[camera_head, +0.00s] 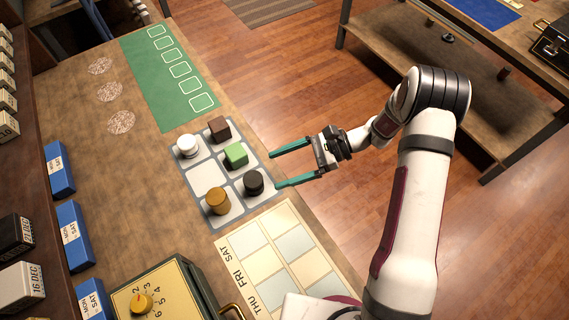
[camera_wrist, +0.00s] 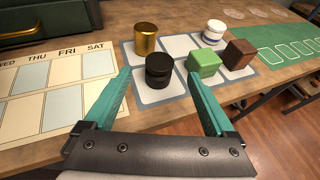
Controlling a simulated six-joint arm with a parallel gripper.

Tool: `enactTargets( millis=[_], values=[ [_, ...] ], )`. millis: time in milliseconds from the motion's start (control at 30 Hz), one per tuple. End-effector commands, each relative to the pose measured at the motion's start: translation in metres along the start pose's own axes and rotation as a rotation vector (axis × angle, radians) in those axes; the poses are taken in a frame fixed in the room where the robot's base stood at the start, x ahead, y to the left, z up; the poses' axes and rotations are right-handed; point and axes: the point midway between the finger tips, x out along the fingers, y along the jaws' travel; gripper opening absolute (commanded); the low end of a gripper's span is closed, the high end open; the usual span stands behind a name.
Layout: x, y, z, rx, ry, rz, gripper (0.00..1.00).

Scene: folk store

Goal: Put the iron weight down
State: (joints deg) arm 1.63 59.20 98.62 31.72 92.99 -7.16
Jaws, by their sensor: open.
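The iron weight appears to be the black round piece (camera_head: 253,183), upright on a pale square of the grey grid mat (camera_head: 200,178). In the wrist view the black piece (camera_wrist: 159,70) stands beyond and between the spread teal fingers. My gripper (camera_head: 274,169) is open with nothing between its fingers, off the right side of the mat. Its two fingers (camera_wrist: 160,90) also show in the wrist view. The black piece stands apart from the fingers in the head view; the exact gap is hard to judge.
On the mat also stand a brass cylinder (camera_head: 218,201), a green cube (camera_head: 236,155), a brown cube (camera_head: 219,129) and a white round piece (camera_head: 188,146). A calendar board (camera_head: 277,260) lies nearer, and a green mat (camera_head: 168,75) lies farther back. The table edge is close by.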

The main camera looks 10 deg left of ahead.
Motion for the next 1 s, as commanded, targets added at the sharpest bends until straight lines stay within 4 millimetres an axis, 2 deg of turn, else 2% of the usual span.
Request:
enactTargets(
  millis=[100, 233, 267, 367, 467, 500, 567, 600, 700, 800, 900, 1000],
  values=[
    [-0.01, 0.0, 0.0, 0.0, 0.0, -0.001, 0.9],
    [-0.013, 0.001, 0.003, -0.006, 0.006, 0.003, 0.9],
    [-0.015, 0.002, 0.007, -0.016, 0.016, 0.008, 0.9],
    [-0.033, 0.017, 0.04, -0.097, 0.101, 0.051, 0.9],
    [-0.058, 0.055, 0.086, -0.227, 0.261, 0.123, 0.9],
    [-0.067, 0.075, 0.102, -0.282, 0.336, 0.154, 0.9],
    [-0.079, 0.107, 0.121, -0.364, 0.456, 0.195, 0.9],
    [-0.087, 0.13, 0.13, -0.419, 0.54, 0.221, 0.9],
    [-0.101, 0.182, 0.139, -0.531, 0.737, 0.27, 0.9],
    [-0.111, 0.217, 0.136, -0.606, 0.887, 0.301, 0.9],
    [-0.116, 0.234, 0.131, -0.643, 0.97, 0.316, 0.9],
    [-0.117, 0.24, 0.129, -0.655, 0.998, 0.322, 0.9]
  ],
)
